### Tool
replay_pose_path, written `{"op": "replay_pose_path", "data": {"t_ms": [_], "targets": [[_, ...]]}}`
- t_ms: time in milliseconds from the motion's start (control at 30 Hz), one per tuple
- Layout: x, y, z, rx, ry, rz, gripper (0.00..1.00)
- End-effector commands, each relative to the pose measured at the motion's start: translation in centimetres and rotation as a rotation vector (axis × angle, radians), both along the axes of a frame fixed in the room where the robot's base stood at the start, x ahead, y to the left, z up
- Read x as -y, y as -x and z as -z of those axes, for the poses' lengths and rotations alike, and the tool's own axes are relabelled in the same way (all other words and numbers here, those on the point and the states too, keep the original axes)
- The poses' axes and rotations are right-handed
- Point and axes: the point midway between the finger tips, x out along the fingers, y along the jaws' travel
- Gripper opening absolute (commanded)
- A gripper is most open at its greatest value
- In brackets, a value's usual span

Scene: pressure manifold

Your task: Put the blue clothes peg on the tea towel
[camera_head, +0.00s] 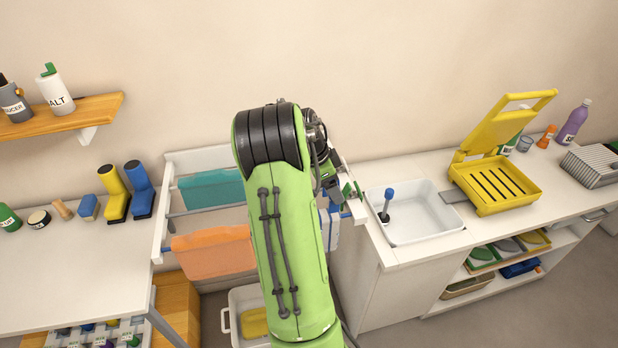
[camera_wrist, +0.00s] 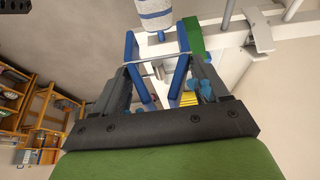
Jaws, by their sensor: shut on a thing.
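My gripper (camera_head: 328,184) is partly hidden behind my arm in the head view, at the right end of the drying rack. In the wrist view my gripper (camera_wrist: 163,66) is shut on the blue clothes peg (camera_wrist: 138,80), whose two blue legs spread apart away from the palm. The blue-and-white striped tea towel (camera_head: 332,230) hangs at the rack's right, just below my gripper and partly hidden by my arm. A blue-and-white striped thing (camera_wrist: 155,14), likely this towel, lies beyond the peg tips in the wrist view. I cannot tell whether they touch.
A teal cloth (camera_head: 210,189) and an orange cloth (camera_head: 212,252) hang on the white rack (camera_head: 160,235). Small green things (camera_head: 349,190) sit at its right end. The counter with a white basin (camera_head: 425,225) is close on the right. A white bin (camera_head: 235,325) stands below.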

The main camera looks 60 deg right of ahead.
Motion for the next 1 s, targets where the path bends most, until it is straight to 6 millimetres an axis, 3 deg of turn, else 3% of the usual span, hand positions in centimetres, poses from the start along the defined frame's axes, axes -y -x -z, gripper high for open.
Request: {"op": "replay_pose_path", "data": {"t_ms": [1000], "targets": [[0.0, -0.2, 7.8, 0.000, -0.001, -0.009, 0.49]]}}
